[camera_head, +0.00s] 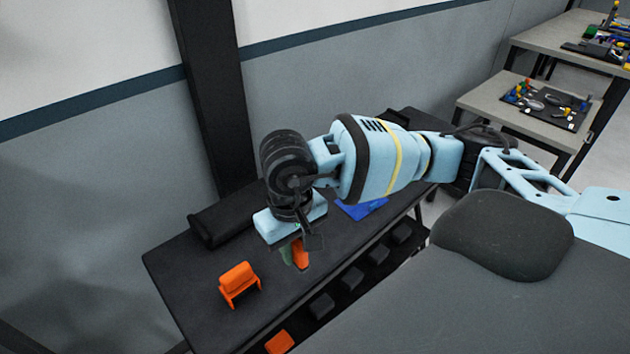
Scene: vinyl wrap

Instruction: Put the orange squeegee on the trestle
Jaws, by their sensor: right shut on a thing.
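My right gripper (289,240) points down over the black bench and is shut on the orange squeegee (301,254). Only part of the squeegee shows below the gripper, with a greenish piece beside it. I cannot tell for sure whether its lower end touches the bench top. A small orange stand with short legs, which looks like the trestle (238,280), stands upright on the bench, to the left of and nearer than the gripper. Nothing shows on top of it. My left gripper is not in view.
The black bench (185,273) has a dark roll at its back left and a blue thing (357,209) right of the gripper. Several dark blocks and an orange thing (279,343) are along the front side. Side tables with tools stand at the upper right.

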